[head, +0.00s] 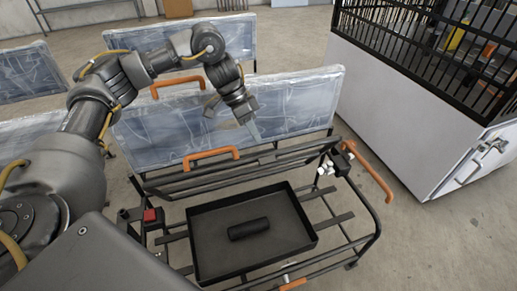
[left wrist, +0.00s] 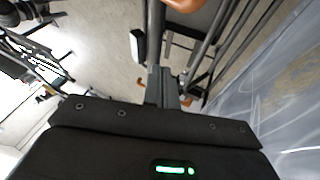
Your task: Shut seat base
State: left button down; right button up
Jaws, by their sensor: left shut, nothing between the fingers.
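The seat base (head: 170,130) looks like a wide panel wrapped in clear plastic. It stands tilted up at the back of a dark metal frame (head: 345,222). An orange handle (head: 211,155) is at its lower front edge. Its plastic shows at the right in the left wrist view (left wrist: 285,95). My left gripper (head: 254,129) is in front of the panel, right of the handle, shut and empty. Its fingers (left wrist: 163,85) also show in the left wrist view. I cannot tell whether they touch the panel. My right gripper is not in view.
A black tray (head: 308,222) sits in the frame with a dark cylinder (head: 249,229) in it. An orange lever (head: 368,172) sticks out at the frame's right. More wrapped panels (head: 160,38) stand behind. A white cabinet with a black cage (head: 400,125) is at the right.

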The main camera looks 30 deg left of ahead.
aim_at(265, 157)
pick_arm(q)
jog(key=shift+s+d+f, duration=0.45)
jog(key=shift+s+d, duration=0.15)
jog(key=shift+d, duration=0.1)
jog(key=shift+s+d+f, duration=0.45)
jog(key=shift+s+d, duration=0.1)
jog(key=shift+d, duration=0.1)
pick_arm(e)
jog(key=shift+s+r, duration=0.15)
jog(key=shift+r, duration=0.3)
pick_arm(q)
jog(key=shift+s, duration=0.1)
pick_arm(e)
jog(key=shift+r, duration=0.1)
